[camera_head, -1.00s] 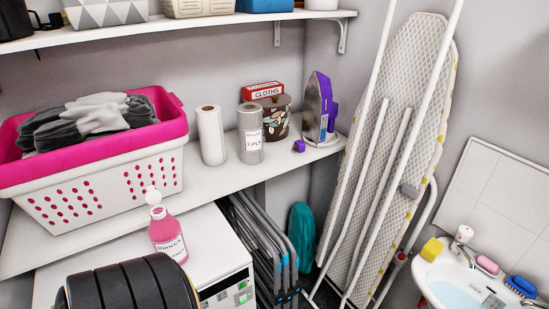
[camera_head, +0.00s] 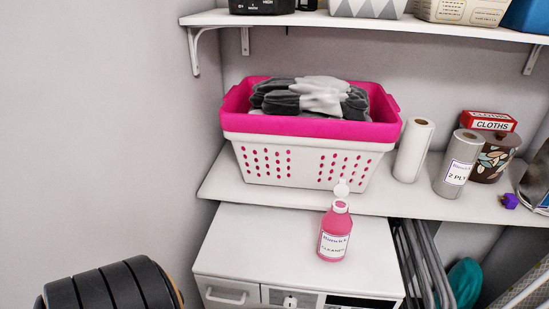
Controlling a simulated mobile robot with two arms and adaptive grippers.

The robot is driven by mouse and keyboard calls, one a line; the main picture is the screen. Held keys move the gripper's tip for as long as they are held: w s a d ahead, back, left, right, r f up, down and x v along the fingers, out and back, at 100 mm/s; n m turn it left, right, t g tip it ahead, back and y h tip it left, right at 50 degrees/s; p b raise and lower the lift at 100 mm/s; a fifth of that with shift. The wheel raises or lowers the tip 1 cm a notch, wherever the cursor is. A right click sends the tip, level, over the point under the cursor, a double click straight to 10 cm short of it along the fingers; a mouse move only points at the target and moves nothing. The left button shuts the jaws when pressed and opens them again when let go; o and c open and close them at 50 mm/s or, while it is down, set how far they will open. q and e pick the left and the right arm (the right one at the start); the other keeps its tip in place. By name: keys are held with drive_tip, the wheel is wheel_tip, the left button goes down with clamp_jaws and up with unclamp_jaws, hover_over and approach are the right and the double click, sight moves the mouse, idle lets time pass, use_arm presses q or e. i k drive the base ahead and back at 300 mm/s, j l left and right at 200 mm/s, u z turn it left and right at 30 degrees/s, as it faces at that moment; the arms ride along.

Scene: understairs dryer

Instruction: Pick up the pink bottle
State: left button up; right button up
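The pink bottle (camera_head: 334,232) stands upright on top of the white dryer (camera_head: 270,246), near its front right part. It has a white cap that looks flipped open and a white label reading cleaner. A black ribbed part of my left arm shows at the bottom left, well to the left of the bottle and apart from it. Neither gripper's fingers are in view.
A pink and white laundry basket (camera_head: 300,160) with grey cloths stands on the shelf behind the bottle. A white roll (camera_head: 414,150), a grey roll (camera_head: 458,165) and a patterned pot (camera_head: 495,158) stand to its right. Folded grey racks (camera_head: 420,265) lean beside the dryer. The dryer top left of the bottle is clear.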

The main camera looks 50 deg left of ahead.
sight(336, 225)
drive_tip(key=u, duration=1)
